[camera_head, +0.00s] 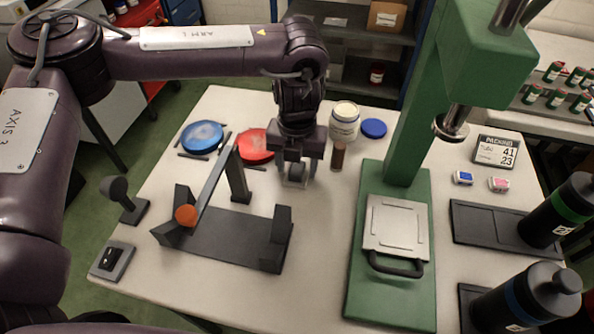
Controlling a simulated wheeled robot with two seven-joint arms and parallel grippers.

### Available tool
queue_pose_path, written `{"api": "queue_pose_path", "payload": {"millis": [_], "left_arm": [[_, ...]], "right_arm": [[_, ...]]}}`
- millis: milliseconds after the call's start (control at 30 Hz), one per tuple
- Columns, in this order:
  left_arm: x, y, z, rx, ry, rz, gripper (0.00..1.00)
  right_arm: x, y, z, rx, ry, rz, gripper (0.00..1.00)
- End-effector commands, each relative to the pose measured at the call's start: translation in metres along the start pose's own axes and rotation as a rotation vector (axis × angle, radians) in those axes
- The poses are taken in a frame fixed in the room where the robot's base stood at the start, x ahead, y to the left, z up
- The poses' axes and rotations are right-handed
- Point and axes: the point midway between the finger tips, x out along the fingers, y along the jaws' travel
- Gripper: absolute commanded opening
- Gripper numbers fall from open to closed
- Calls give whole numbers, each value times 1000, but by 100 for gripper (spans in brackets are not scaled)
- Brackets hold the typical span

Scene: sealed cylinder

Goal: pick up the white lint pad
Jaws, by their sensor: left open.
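My left gripper (296,180) hangs from the arm that comes in from the left. It points down at the table, its fingers open, just right of the red round lid. A small pale patch shows at its fingertips; I cannot tell whether this is the white lint pad or part of the fingers. No other clear lint pad shows, and the gripper hides the table behind it. My right gripper is not in view.
A white jar (344,124), a brown cylinder (338,156) and a blue lid (374,128) stand close right of the gripper. A red lid (256,147) and blue dish (202,137) lie left. A dark stand (232,248) is in front; a green press (431,210) stands right.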

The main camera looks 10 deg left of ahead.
Motion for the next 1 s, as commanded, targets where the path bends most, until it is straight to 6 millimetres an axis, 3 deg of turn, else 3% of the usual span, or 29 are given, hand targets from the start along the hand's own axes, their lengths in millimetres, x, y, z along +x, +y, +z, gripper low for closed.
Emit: {"api": "queue_pose_path", "payload": {"millis": [67,433,767,1000], "left_arm": [[0,0,0,0,0,-1,53],[-1,0,0,0,0,-1,6],[-4,-1,0,0,-1,-2,5],[-32,-1,1,1,-4,-3,5]], "right_arm": [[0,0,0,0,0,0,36],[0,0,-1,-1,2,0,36],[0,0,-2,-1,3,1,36],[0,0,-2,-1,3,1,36]]}}
